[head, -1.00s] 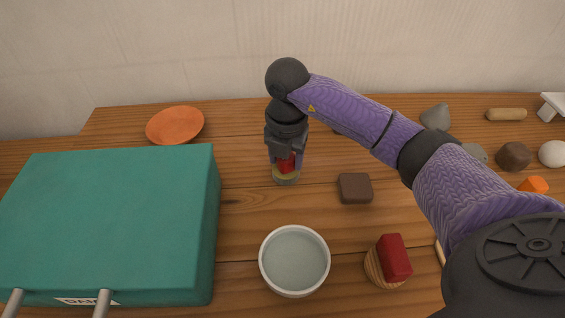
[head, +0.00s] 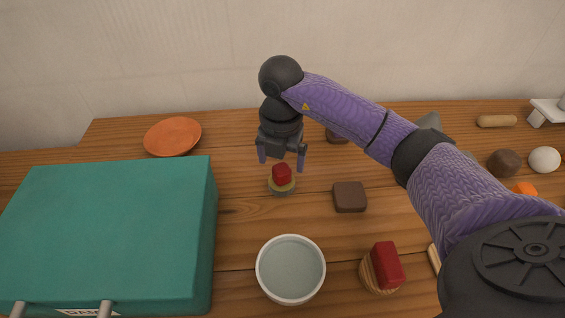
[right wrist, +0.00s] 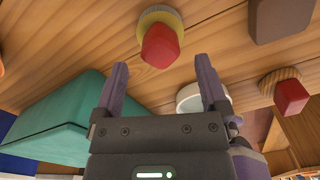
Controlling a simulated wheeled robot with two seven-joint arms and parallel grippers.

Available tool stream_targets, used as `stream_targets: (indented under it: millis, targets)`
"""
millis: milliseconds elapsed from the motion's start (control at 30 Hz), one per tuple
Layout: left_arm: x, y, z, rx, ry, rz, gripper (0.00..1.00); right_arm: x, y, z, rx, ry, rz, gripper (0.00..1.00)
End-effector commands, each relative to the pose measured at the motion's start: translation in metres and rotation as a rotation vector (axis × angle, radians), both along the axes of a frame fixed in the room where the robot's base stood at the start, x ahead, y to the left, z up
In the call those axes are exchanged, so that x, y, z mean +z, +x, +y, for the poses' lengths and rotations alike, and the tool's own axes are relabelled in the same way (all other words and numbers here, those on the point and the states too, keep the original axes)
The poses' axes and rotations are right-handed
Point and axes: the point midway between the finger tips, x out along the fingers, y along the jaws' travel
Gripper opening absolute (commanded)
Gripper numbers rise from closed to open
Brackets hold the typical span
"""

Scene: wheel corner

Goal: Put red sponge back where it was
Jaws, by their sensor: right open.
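A small red block (head: 282,173), which looks like the red sponge, sits on a round yellowish disc (head: 283,188) in the middle of the table. The block (right wrist: 161,46) and its disc (right wrist: 158,14) also show in the right wrist view. My right gripper (head: 282,160) is open and empty just above this block, its fingers apart and clear of it. A second, longer red block (head: 387,264) rests on a round wooden piece (head: 372,276) at the front right; I cannot tell for sure which block the task means. My left gripper is out of view.
A large teal box (head: 110,235) fills the left. A white bowl (head: 290,297) stands at the front, an orange plate (head: 172,137) at the back left. A dark brown square (head: 349,197) lies right of the disc. Several small objects lie at the right behind my arm.

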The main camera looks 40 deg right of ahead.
Motion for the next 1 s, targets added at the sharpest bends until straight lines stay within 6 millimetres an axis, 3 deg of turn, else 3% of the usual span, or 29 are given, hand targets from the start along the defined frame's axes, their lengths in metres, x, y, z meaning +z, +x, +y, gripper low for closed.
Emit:
stream_targets:
  millis: [33,100,300,1000]
  targets:
    - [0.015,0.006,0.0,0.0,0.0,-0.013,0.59,0.026,0.001,0.0,0.0,-0.001,-0.011,0.93]
    - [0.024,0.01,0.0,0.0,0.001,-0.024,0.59,0.047,0.001,0.0,-0.001,0.0,-0.011,0.93]
    - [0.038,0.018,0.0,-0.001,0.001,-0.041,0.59,0.083,0.0,0.0,-0.002,0.0,-0.005,0.93]
    - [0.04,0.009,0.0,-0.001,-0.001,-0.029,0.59,0.088,0.0,0.0,-0.001,0.001,-0.001,0.93]
